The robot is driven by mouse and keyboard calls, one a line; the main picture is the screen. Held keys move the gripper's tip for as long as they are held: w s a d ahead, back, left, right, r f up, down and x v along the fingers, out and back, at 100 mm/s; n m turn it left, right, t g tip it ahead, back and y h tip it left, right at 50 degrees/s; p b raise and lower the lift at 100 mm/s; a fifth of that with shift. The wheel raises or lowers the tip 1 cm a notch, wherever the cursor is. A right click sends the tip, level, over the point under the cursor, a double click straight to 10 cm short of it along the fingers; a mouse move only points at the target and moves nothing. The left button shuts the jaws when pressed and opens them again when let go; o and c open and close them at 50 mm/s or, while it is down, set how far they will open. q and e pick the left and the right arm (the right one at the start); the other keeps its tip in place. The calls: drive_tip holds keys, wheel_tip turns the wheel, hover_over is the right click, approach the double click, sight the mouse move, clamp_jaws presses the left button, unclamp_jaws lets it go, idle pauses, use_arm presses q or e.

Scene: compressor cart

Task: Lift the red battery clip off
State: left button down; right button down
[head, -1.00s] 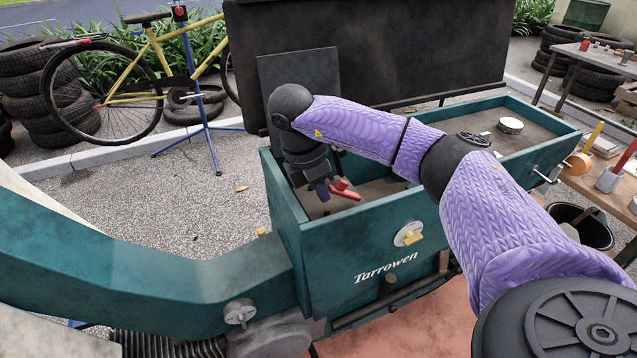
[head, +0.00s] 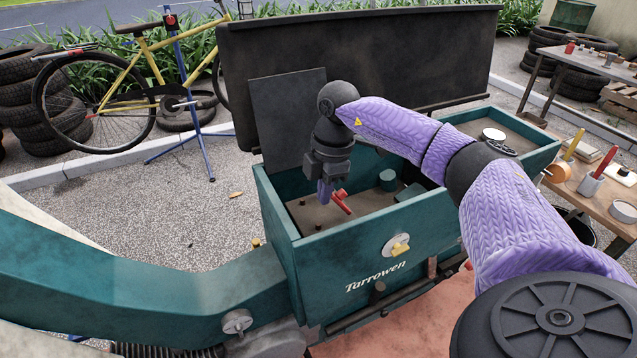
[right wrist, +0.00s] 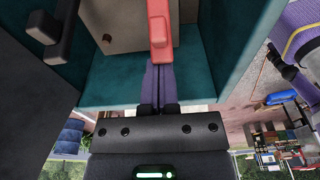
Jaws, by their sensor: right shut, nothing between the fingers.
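The red battery clip (head: 342,202) is inside the teal cart's open front compartment, right beside the tips of my right gripper (head: 325,192). In the right wrist view the clip (right wrist: 159,24) is at the top centre, just past the ends of the shut purple fingers (right wrist: 158,78) and partly overlapping them. The fingers hold nothing; I cannot tell whether they touch the clip. What the clip's lower end sits on is not clear. My left gripper is out of view.
The teal cart (head: 330,260) has walls around the compartment and a raised dark lid (head: 420,60) behind. A teal cylinder (head: 388,180) stands inside, right of the clip. A workbench (head: 610,200) with small items is at the right.

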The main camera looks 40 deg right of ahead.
drive_tip(key=shift+s+d+r+y+p, duration=0.2)
drive_tip(key=shift+d+r+y+p, duration=0.2)
drive_tip(key=shift+d+y+p, duration=0.15)
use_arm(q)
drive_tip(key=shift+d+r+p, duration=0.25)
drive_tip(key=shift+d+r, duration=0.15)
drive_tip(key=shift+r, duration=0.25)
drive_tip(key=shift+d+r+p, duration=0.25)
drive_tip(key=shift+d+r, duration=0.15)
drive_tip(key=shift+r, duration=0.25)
use_arm(e)
drive_tip(key=shift+s+d+r+t+y, duration=0.1)
drive_tip(key=shift+s+d+t+y, duration=0.1)
drive_tip(key=shift+d+t+y, duration=0.7)
drive_tip(key=shift+a+g+y, duration=0.2)
drive_tip(key=shift+g+y, duration=0.05)
drive_tip(key=shift+g, duration=0.05)
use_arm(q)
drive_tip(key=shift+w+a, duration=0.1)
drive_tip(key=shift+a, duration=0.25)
